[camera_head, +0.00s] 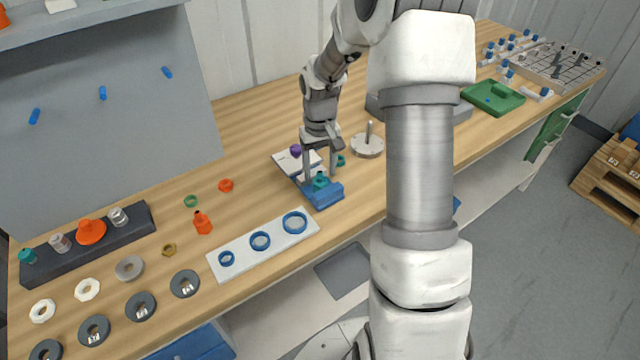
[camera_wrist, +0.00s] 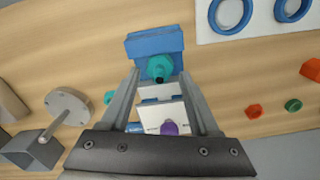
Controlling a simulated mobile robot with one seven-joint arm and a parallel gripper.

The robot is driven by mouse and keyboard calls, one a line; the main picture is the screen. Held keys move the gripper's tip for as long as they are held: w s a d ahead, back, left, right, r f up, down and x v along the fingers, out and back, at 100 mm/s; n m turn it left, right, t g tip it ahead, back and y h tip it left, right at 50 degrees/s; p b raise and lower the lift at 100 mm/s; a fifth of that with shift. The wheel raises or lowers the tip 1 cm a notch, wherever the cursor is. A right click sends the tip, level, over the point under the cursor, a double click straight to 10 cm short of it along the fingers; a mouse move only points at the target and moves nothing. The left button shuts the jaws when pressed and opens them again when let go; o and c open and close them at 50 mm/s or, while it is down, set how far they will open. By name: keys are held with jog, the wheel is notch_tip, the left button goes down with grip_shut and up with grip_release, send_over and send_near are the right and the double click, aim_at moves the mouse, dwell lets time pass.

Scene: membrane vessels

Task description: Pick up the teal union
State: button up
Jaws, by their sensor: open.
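A teal fitting (camera_head: 320,181), which looks like the teal union, sits on a blue block (camera_head: 328,198) at the front end of a small stand. My gripper (camera_head: 318,172) points down over the stand, with its fingers apart on either side of the fitting. In the wrist view the teal fitting (camera_wrist: 159,67) shows between the open fingertips (camera_wrist: 159,76), in front of the blue block (camera_wrist: 155,42). I see no clear contact with the fingers. A second, smaller teal piece (camera_head: 341,160) lies beside the stand, outside the fingers; it also shows in the wrist view (camera_wrist: 109,97).
A white plate (camera_head: 285,160) and a purple knob (camera_head: 295,151) are at the stand's back. A white board with blue rings (camera_head: 240,262) lies to the left. A grey disc with a post (camera_head: 367,146) stands to the right. Bare wood lies behind the stand.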

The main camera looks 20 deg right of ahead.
aim_at(320, 181)
jog(key=shift+f, duration=1.45)
grip_shut()
jog(key=shift+r, duration=0.2)
